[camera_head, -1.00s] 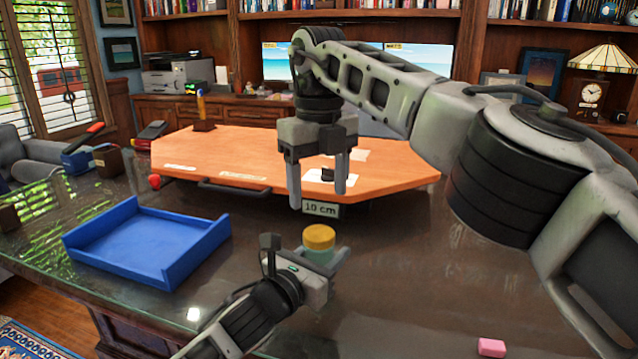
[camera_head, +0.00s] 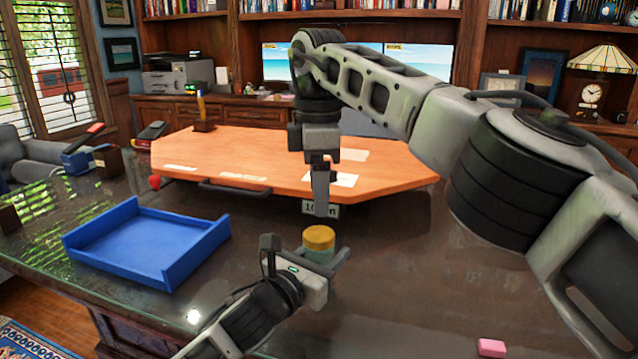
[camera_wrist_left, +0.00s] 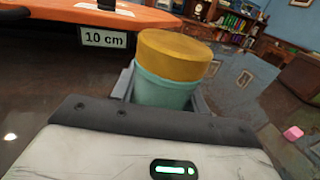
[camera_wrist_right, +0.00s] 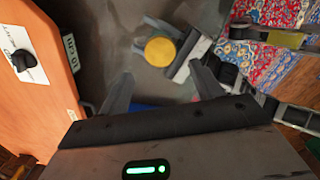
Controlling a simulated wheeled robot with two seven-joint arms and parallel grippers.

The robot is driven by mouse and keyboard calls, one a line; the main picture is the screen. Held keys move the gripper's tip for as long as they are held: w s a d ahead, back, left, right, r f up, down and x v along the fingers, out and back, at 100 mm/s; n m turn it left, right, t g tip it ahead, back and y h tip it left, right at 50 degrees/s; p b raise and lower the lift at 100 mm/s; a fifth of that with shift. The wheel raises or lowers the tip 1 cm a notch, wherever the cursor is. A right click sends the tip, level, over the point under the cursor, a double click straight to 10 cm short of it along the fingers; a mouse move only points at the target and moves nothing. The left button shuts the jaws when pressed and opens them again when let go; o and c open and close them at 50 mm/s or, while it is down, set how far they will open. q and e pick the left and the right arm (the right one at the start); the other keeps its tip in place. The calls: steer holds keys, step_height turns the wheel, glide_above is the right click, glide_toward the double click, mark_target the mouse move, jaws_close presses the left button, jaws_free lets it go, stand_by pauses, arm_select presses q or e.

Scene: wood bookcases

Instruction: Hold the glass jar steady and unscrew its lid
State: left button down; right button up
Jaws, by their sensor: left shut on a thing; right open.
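The glass jar (camera_head: 318,256) is pale teal and stands upright, with a round yellow lid (camera_head: 318,236) on top. The left wrist view shows the lid (camera_wrist_left: 178,55) seated on the jar (camera_wrist_left: 165,95). My left gripper (camera_head: 307,254) is shut around the jar body below the lid; its fingers are partly hidden. My right gripper (camera_head: 322,212) points down above the lid, open and empty, apart from it. In the right wrist view the lid (camera_wrist_right: 160,50) shows beyond and between the open fingers (camera_wrist_right: 160,80).
A blue tray (camera_head: 150,243) lies open and empty on the dark desk at left. An orange board (camera_head: 240,160) with a "10 cm" label (camera_head: 320,210) stands behind the jar. A pink block (camera_head: 491,347) lies at front right. The desk right of the jar looks clear.

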mark_target(319, 233)
step_height(319, 233, down, 8)
steer(key=shift+r, duration=0.1)
stand_by(0.4)
